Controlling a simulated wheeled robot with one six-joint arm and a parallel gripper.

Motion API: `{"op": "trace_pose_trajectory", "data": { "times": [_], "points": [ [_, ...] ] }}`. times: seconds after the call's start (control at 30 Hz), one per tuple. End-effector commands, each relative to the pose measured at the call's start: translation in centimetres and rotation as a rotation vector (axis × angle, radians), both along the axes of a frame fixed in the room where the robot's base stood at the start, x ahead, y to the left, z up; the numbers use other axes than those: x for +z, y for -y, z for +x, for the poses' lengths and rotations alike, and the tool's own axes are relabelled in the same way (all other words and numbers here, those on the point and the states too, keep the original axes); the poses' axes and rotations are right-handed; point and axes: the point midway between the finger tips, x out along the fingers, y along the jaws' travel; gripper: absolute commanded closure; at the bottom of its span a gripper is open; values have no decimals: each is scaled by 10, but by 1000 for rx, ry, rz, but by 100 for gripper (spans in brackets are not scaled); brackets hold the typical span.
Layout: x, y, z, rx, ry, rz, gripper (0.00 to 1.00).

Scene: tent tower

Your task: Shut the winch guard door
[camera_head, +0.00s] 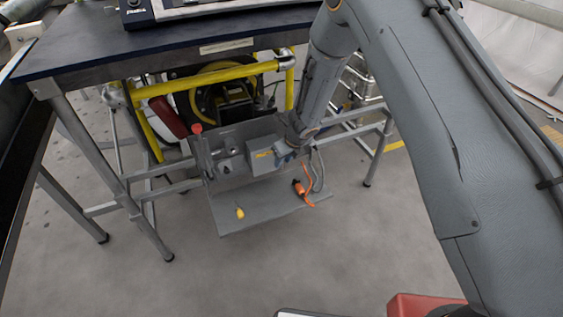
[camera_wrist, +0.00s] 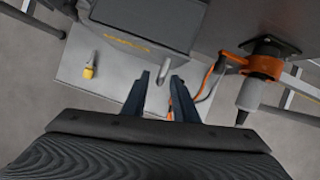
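Under the dark-topped table, a grey sheet-metal unit holds a box with a yellow label (camera_head: 262,156). The panel also shows in the wrist view (camera_wrist: 82,44). My gripper (camera_head: 284,156) is beside the labelled box, above the panel's back part. In the wrist view its two fingers (camera_wrist: 160,76) stand apart with nothing between them. Contact with the unit cannot be told.
A yellow tube frame (camera_head: 215,76) surrounds dark machinery behind the unit. An orange fitting and cable (camera_head: 302,190) lie at the panel's right side. The table (camera_head: 150,45) overhangs from above. Its grey legs (camera_head: 110,165) flank the unit. The floor in front is clear.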

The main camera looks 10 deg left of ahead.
Motion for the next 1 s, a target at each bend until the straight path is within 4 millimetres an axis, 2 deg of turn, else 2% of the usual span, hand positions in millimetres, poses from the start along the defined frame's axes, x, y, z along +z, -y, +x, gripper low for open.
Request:
{"op": "trace_pose_trajectory", "data": {
  "times": [0.1,0.33,0.9,1.0],
  "points": [
    [22,5,-5,1,2,1,74],
    [49,12,-14,2,1,2,74],
    [54,14,-16,2,1,1,74],
    [62,19,-14,-47,0,9,74]
  ]
}}
